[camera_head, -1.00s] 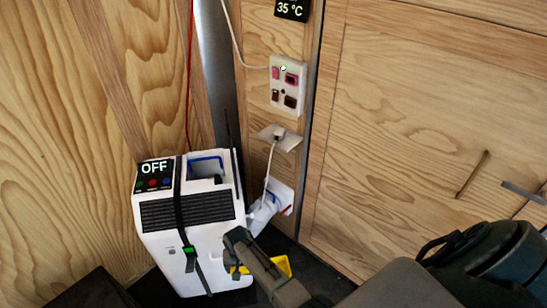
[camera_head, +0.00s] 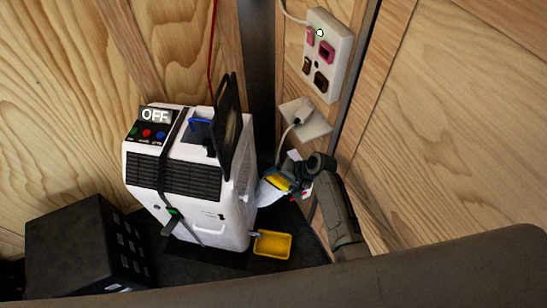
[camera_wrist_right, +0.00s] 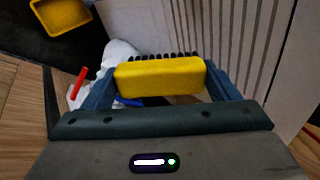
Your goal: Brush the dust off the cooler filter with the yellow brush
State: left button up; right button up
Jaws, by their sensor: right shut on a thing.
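The cooler (camera_head: 195,205) is a white box with a black front grille, a black strap and a display reading OFF. A thin black-framed panel with a brownish face, which looks like the filter (camera_head: 229,128), stands upright at its top right edge. My right gripper (camera_head: 290,181) is to the right of the cooler, shut on the yellow brush (camera_head: 279,184). In the right wrist view the brush (camera_wrist_right: 160,78) lies between the fingers, black bristles pointing away from me, with a pale ribbed side wall close at right. Contact there and dust are not clear. My left gripper is not in view.
A yellow tray (camera_head: 272,244) lies on the dark floor right of the cooler. A black box (camera_head: 85,245) stands at left. A crumpled white and blue thing (camera_head: 270,187) is behind the brush. A socket panel (camera_head: 327,55) and plugged cable (camera_head: 301,118) are on the wall.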

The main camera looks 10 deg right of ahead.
jog(key=s+a+r+n+t+y+b, duration=0.15)
jog(key=r+y, duration=0.35)
jog(key=r, duration=0.5)
jog(key=s+a+r+t+y+b, duration=0.1)
jog(key=s+a+r+y, duration=0.3)
jog(key=r, duration=0.6)
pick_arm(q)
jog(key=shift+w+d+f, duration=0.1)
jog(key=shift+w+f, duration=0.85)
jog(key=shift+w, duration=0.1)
pick_arm(e)
jog(key=shift+y, duration=0.6)
jog(key=shift+w+a, duration=0.85)
jog(key=shift+a, duration=0.25)
jog(key=shift+w+a, duration=0.8)
jog(key=shift+a, duration=0.3)
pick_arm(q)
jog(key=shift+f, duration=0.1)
pick_arm(e)
jog(key=shift+x, duration=0.95)
